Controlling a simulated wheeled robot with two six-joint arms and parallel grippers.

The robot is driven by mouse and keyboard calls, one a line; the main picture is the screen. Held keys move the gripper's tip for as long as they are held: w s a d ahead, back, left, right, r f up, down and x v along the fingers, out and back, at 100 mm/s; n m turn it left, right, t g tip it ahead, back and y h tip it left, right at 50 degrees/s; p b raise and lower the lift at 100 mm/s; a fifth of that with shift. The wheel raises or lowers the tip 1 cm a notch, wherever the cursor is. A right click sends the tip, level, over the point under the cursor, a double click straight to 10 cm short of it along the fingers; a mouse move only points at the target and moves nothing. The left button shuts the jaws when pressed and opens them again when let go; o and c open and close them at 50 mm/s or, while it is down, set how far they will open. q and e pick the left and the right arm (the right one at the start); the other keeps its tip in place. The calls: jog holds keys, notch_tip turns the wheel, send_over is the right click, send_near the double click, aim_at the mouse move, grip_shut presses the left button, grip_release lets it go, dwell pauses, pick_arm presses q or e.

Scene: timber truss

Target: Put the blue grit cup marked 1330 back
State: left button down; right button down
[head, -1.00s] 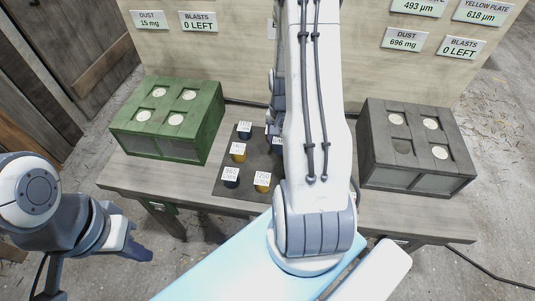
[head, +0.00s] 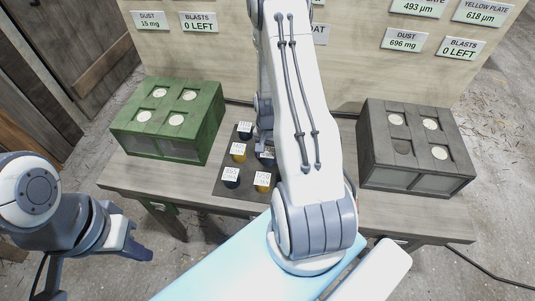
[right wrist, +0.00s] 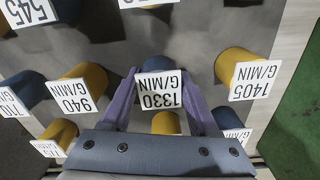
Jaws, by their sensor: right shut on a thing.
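The blue cup marked 1330 (right wrist: 156,64) is between the fingers of my right gripper (right wrist: 160,76) in the right wrist view, with its white label facing the camera. My right gripper is shut on it. In the head view my right gripper (head: 264,142) is over the dark mat (head: 222,187), partly hidden by my arm. I cannot tell whether the cup touches the mat. My left gripper (head: 140,251) hangs empty in front of the bench at the left; its finger gap is not clear.
Yellow cups marked 940 (right wrist: 84,80) and 1405 (right wrist: 236,66) flank the held cup, with several other blue and yellow cups close by. A green box (head: 180,148) stands left of the mat and a dark grey box (head: 385,175) right. An upright board (head: 360,75) stands behind.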

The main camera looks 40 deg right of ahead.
jog(key=shift+c, duration=0.7)
grip_release()
jog(key=shift+r, duration=0.3)
notch_tip(320, 180, up, 12)
jog(key=w+a+r+n, duration=0.1)
jog(key=a+r+n, duration=0.3)
jog(key=a, duration=0.5)
jog(key=s+a+r+n, duration=0.2)
jog(key=a+n, duration=0.1)
jog(key=a, duration=0.3)
jog(key=s+a+r+n, duration=0.1)
jog(key=a+r+n, duration=0.2)
jog(key=a, duration=0.2)
jog(key=s+a+r+n, duration=0.2)
jog(key=s+a+n, duration=0.2)
jog(key=s, duration=0.3)
jog(key=s+a+r+n+y, duration=0.1)
jog(key=s+a+r+n, duration=0.2)
jog(key=s+a+n, duration=0.2)
jog(key=shift+s+a+n, duration=0.3)
jog(key=shift+s+a, duration=0.65)
jog(key=shift+s, duration=0.2)
